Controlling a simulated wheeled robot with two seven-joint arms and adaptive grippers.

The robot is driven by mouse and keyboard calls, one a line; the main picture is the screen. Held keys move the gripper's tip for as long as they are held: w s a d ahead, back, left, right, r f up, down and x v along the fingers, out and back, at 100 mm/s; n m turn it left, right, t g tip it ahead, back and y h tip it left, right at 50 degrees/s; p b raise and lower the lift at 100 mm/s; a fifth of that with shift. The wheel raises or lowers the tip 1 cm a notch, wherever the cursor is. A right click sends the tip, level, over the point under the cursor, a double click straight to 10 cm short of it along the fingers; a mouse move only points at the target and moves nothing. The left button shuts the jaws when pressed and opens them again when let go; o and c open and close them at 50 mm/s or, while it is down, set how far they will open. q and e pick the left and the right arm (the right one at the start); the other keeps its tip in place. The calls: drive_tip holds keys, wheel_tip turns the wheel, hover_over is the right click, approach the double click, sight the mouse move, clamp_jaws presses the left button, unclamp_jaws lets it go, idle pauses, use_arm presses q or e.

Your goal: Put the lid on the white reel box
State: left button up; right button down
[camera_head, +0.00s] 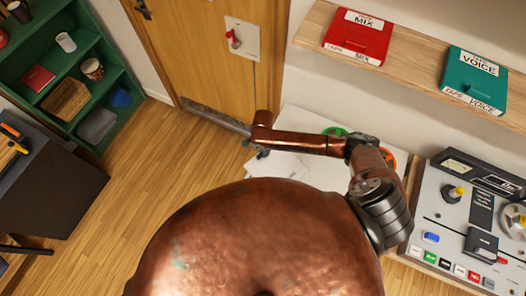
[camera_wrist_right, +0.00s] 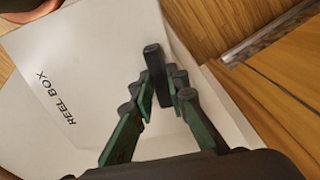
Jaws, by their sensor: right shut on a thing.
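The white lid (camera_wrist_right: 85,70), printed REEL BOX, fills the left and middle of the right wrist view. A dark upright handle (camera_wrist_right: 156,75) stands on it. My right gripper (camera_wrist_right: 158,88) is shut on this handle, with its green fingers on both sides. In the head view my right gripper (camera_head: 258,150) is small and dark, above a white sheet-like shape (camera_head: 275,164) that looks like the lid. Whether the lid touches anything below is unclear. I cannot make out the white reel box apart from the white surfaces. My left gripper is not in view.
A white tabletop (camera_head: 315,172) with a green reel (camera_head: 336,131) and an orange reel (camera_head: 388,160) lies partly behind my arm. A tape machine (camera_head: 470,215) stands at right. A shelf (camera_head: 405,72) holds red and teal boxes. Open floor (camera_head: 170,165) lies left.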

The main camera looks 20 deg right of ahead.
drive_tip(key=shift+s+f, duration=0.1)
drive_tip(key=shift+f, duration=0.25)
drive_tip(key=shift+f, duration=0.15)
drive_tip(key=c, duration=1.9)
unclamp_jaws()
wheel_tip(320, 180, up, 13)
drive_tip(key=shift+a, duration=0.15)
